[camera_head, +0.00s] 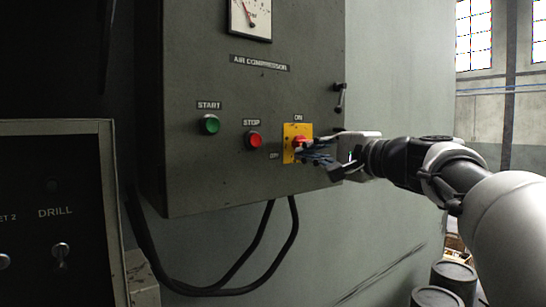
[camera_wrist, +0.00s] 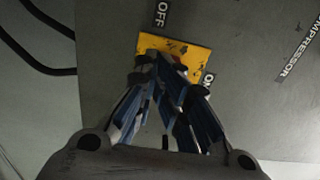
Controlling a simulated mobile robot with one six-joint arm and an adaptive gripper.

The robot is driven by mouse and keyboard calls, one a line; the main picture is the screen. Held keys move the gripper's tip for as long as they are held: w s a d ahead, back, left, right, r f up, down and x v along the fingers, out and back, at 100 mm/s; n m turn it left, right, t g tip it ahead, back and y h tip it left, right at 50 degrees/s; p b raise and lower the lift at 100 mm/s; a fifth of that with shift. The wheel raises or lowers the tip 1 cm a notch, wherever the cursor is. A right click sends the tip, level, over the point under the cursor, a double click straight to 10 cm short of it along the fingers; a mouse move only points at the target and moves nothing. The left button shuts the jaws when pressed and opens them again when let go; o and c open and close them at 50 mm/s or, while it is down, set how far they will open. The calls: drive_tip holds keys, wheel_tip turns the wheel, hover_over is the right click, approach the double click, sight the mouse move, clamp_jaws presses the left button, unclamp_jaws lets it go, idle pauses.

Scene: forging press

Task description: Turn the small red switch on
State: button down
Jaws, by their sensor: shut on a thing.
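The small red switch (camera_head: 299,142) sits on a yellow plate (camera_head: 290,157) at the lower right of the grey air compressor panel. The plate has an ON label above it and an OFF label at its lower left. My gripper (camera_head: 306,150) reaches in from the right with its fingertips at the switch, shut on it. In the wrist view, the fingers (camera_wrist: 168,75) meet over the yellow plate (camera_wrist: 200,50), with OFF at the top and ON at the right. The fingers hide most of the switch there, so its exact angle cannot be told.
A green START button (camera_head: 210,124) and a red STOP button (camera_head: 255,140) are left of the switch. A gauge (camera_head: 250,18) is above. A handle (camera_head: 340,98) sticks out at the panel's right edge. Cables (camera_head: 292,230) hang below. A DRILL panel (camera_head: 60,215) stands at the left.

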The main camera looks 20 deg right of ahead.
drive_tip(key=f+b+v, duration=0.1)
drive_tip(key=b+v, duration=0.2)
drive_tip(key=v, duration=0.5)
drive_tip(key=shift+f+b, duration=0.3)
drive_tip(key=shift+b, duration=0.05)
drive_tip(key=shift+s, duration=0.1)
